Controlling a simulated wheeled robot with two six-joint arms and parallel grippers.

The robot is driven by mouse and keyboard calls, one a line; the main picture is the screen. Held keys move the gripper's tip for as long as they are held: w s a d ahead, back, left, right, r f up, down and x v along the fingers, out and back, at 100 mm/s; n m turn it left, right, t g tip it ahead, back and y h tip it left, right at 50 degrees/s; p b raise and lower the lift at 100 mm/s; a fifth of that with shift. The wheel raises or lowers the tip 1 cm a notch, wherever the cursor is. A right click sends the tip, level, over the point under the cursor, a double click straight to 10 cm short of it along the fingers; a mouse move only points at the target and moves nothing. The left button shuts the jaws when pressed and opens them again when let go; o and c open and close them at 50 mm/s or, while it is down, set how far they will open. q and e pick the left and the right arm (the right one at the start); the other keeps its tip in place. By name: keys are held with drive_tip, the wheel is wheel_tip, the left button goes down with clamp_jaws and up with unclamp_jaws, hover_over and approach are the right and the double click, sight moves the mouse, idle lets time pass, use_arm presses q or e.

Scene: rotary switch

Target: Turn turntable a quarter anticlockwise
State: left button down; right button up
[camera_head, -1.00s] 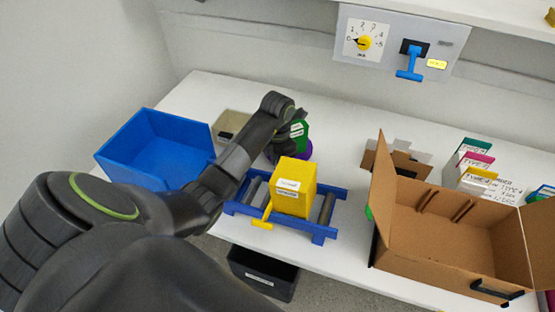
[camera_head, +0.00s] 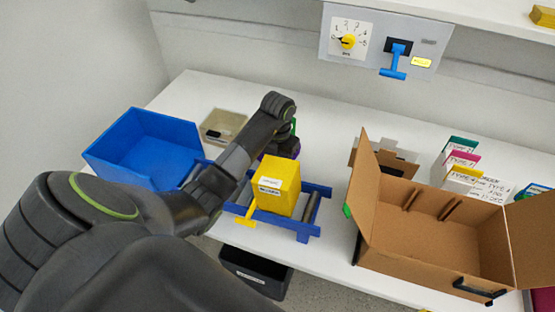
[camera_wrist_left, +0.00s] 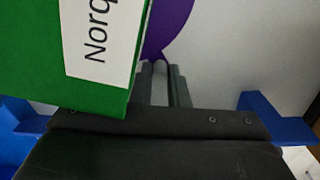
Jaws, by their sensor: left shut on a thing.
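The purple turntable (camera_wrist_left: 168,25) shows partly in the left wrist view, under a green box (camera_wrist_left: 40,50) with a white label. The exact contact is hard to see. My right gripper is in neither view.
A blue roller stand (camera_head: 303,231) holds a yellow box (camera_head: 277,187) in front of the turntable. A blue bin (camera_head: 125,150) stands left, an open cardboard box (camera_head: 440,235) right. A dial panel (camera_head: 349,42) with a blue lever (camera_head: 395,62) hangs behind.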

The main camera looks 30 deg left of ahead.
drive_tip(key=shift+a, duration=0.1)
use_arm(q)
drive_tip(key=c, duration=1.5)
unclamp_jaws()
drive_tip(key=shift+c, duration=0.2)
drive_tip(key=shift+o, duration=0.7)
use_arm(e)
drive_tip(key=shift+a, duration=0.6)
use_arm(q)
drive_tip(key=shift+r, duration=0.15)
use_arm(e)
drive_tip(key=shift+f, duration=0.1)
